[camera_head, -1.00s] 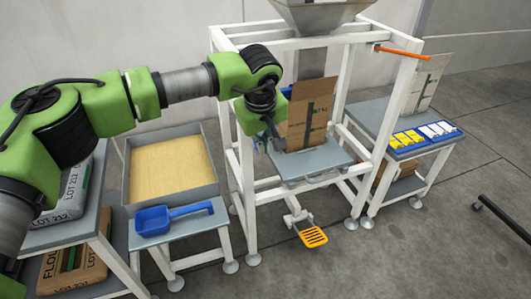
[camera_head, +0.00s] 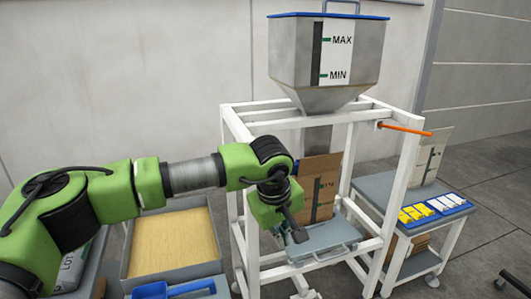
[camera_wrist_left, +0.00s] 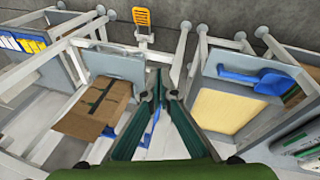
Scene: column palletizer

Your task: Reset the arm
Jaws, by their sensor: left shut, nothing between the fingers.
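My left gripper (camera_head: 295,230) is at the end of my green arm, in front of the left side of the white filling frame (camera_head: 398,205). It is shut and empty. In the left wrist view its two dark green fingers (camera_wrist_left: 163,90) point away from the camera. A brown paper bag (camera_head: 322,190) stands upright on the grey platform (camera_head: 325,237) inside the frame, just right of the gripper in the picture. The bag also shows in the left wrist view (camera_wrist_left: 95,108), left of the fingers. My right gripper is in neither view.
A steel hopper (camera_head: 290,50) with MAX and MIN marks sits above the frame. An orange lever (camera_head: 405,129) sticks out at right. A tray of yellow material (camera_head: 170,240) and a blue scoop (camera_head: 150,290) are at left. A side table (camera_head: 385,190) holds blue trays (camera_head: 447,204).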

